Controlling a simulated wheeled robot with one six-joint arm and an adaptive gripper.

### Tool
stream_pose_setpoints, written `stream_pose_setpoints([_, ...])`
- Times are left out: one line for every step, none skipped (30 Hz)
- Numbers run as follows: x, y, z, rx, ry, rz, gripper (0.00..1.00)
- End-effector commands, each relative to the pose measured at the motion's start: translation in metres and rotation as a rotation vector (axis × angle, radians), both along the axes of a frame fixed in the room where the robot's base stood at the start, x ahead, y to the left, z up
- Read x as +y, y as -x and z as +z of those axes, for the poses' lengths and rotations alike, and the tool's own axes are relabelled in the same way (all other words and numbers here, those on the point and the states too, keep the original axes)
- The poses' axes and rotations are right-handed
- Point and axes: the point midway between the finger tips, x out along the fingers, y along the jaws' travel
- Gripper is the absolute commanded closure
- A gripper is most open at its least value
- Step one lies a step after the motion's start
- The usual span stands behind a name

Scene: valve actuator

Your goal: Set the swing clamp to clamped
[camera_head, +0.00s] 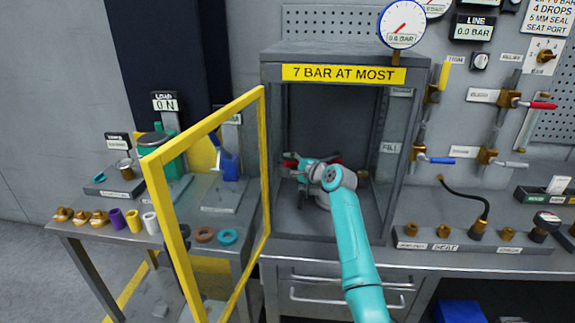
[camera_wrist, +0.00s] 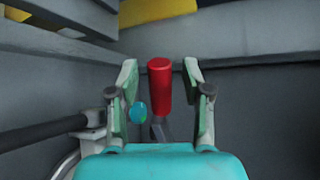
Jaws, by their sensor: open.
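A red grip (camera_wrist: 160,85) on a grey lever stands upright in the wrist view; it appears to be the swing clamp's handle, though the rest of the clamp is hidden. My gripper (camera_wrist: 160,72) is open, with one finger on each side of the red grip and a visible gap to both. In the head view my gripper (camera_head: 298,168) is inside the open-fronted cabinet (camera_head: 271,140), near its floor. Red parts (camera_head: 334,160) show beside it there, but my arm hides most of the fixture.
The cabinet's yellow-framed door (camera_head: 155,195) is swung open to the left. A grey bar (camera_wrist: 40,133) and a small blue ball (camera_wrist: 138,112) lie close to the left finger. Cabinet walls are close around my gripper. A dial gauge (camera_head: 402,24) hangs above.

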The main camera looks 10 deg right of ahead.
Motion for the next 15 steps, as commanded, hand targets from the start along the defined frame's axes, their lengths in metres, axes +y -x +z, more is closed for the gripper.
stream_pose_setpoints([0.0021,-0.0041,-0.0013,0.001,-0.001,0.001,0.51])
stream_pose_setpoints([0.0028,-0.0060,-0.0019,0.002,-0.001,0.000,0.51])
stream_pose_setpoints([0.0036,-0.0082,-0.0020,0.001,-0.002,0.000,0.51])
stream_pose_setpoints([0.0043,-0.0097,-0.0023,0.001,-0.002,0.000,0.51])
stream_pose_setpoints([0.0047,-0.0107,-0.0027,0.001,-0.002,0.000,0.51])
stream_pose_setpoints([0.0053,-0.0118,-0.0030,0.000,-0.001,0.000,0.51])
stream_pose_setpoints([0.0055,-0.0124,-0.0031,0.000,-0.001,0.000,0.51])
stream_pose_setpoints([0.0057,-0.0128,-0.0032,0.000,-0.001,0.000,0.51])
stream_pose_setpoints([0.0059,-0.0131,-0.0034,0.000,-0.001,0.000,0.51])
stream_pose_setpoints([0.0060,-0.0133,-0.0036,0.000,-0.001,0.000,0.51])
stream_pose_setpoints([0.0060,-0.0132,-0.0037,0.000,-0.001,0.000,0.51])
stream_pose_setpoints([0.0060,-0.0132,-0.0037,0.000,-0.001,0.000,0.51])
stream_pose_setpoints([0.0060,-0.0132,-0.0037,0.000,-0.001,0.000,0.51])
stream_pose_setpoints([0.0060,-0.0132,-0.0036,0.000,-0.001,0.000,0.51])
stream_pose_setpoints([0.0060,-0.0132,-0.0036,0.000,-0.001,0.000,0.51])
